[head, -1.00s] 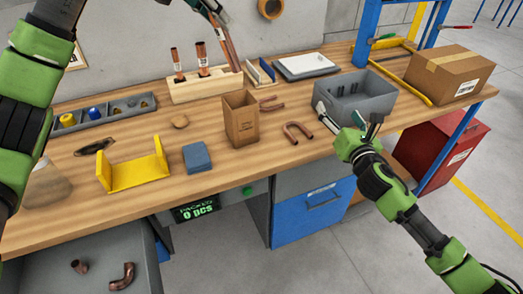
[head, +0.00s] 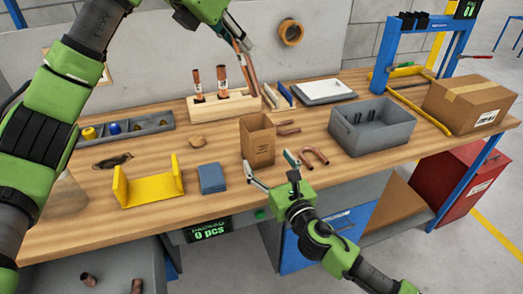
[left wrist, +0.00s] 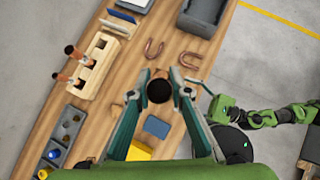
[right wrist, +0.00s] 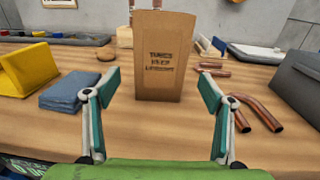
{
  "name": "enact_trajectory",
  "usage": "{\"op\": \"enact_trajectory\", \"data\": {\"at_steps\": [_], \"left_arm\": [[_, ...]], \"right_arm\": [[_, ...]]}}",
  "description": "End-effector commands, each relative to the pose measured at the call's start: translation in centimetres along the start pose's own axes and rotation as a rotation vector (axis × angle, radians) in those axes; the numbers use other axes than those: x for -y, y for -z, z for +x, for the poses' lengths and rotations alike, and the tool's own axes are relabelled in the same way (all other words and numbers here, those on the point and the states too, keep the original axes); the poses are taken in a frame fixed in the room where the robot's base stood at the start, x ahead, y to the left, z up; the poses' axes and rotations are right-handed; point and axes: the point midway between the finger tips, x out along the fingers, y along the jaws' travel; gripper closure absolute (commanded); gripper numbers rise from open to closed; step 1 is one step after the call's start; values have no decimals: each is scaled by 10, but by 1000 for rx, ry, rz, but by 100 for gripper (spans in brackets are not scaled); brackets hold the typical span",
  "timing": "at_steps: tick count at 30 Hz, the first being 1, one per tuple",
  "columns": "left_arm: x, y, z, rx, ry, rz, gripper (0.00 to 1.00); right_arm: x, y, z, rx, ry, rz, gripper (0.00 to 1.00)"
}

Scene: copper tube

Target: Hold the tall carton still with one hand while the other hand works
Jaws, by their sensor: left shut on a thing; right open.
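The tall brown carton (head: 258,142) stands upright and open-topped on the workbench (head: 330,137). My right gripper (head: 270,168) is open in front of it, at the bench's front edge. In the right wrist view the carton (right wrist: 164,60) stands ahead, between the spread fingers (right wrist: 158,90) and apart from them. My left gripper (head: 238,42) is raised above the back of the bench, shut on a copper tube (head: 246,66) that hangs down. In the left wrist view the tube's round end (left wrist: 159,90) shows between the fingers.
Bent copper pipes (head: 314,157) lie right of the carton, beside the grey bin (head: 385,133). A wooden block (head: 224,104) with upright tubes stands behind. A blue sponge-like block (head: 212,178) and yellow holder (head: 150,186) are left. A cardboard box (head: 468,103) is far right.

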Motion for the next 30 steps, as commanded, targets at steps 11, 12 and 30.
{"op": "enact_trajectory", "data": {"at_steps": [11,12,30], "left_arm": [[0,0,0,1,0,0,100],[0,0,0,1,0,0,100],[0,0,0,1,0,0,100]], "right_arm": [[0,0,59,0,1,1,25],[0,-1,62,1,1,1,25],[0,0,68,0,0,1,67]]}}
